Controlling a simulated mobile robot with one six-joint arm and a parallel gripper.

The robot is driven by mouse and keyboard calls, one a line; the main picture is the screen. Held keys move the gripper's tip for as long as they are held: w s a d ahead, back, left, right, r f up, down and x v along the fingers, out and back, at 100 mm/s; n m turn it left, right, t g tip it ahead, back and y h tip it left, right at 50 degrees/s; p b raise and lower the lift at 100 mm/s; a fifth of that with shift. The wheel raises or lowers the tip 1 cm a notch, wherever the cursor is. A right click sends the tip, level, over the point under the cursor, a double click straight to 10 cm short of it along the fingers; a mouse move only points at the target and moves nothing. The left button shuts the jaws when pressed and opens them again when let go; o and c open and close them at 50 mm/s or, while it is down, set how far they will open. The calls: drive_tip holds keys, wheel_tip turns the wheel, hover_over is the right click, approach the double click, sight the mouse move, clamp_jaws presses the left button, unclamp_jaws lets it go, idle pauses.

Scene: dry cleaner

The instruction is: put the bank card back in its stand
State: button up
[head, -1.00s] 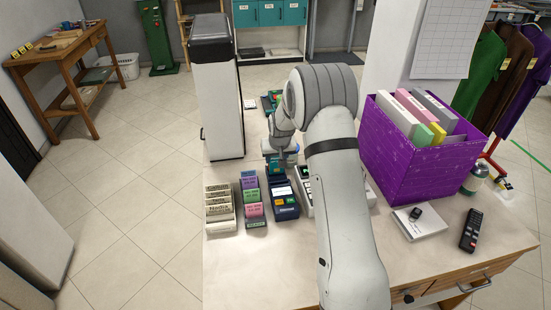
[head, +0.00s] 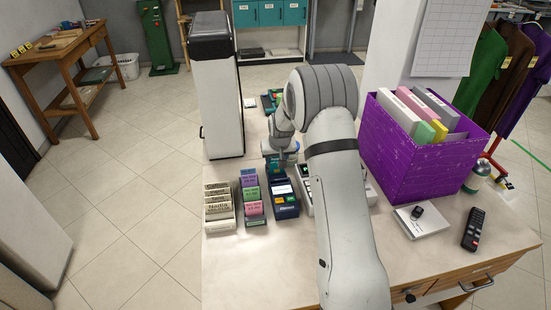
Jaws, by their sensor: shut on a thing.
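My gripper (head: 277,168) points down at the counter (head: 260,270), just behind the dark blue card stand (head: 287,211). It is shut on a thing. The fingertips and the held thing are small and partly hidden, so I cannot make out the bank card clearly. The dark blue stand holds several cards, with white, orange and green patches showing. To its left is a stand with purple, green and pink cards (head: 253,209). Further left is a stand with beige cards (head: 219,209). My forearm hides part of the counter to the right of the dark blue stand.
A light keypad device (head: 304,193) is beside the dark blue stand, partly behind my arm. A tall white and black machine (head: 220,100) stands at the back left. A purple box of folders (head: 425,155), a notepad (head: 428,222) and a remote (head: 473,229) are on the right. The front left counter is clear.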

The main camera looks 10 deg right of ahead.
drive_tip(key=shift+f, duration=0.15)
idle(0.3)
drive_tip(key=shift+f+b, duration=0.6)
drive_tip(key=shift+b, duration=0.15)
drive_tip(key=o, duration=1.1)
drive_tip(key=shift+r, duration=0.1)
drive_tip(key=shift+r+p, duration=1.4)
drive_tip(key=shift+r, duration=2.05)
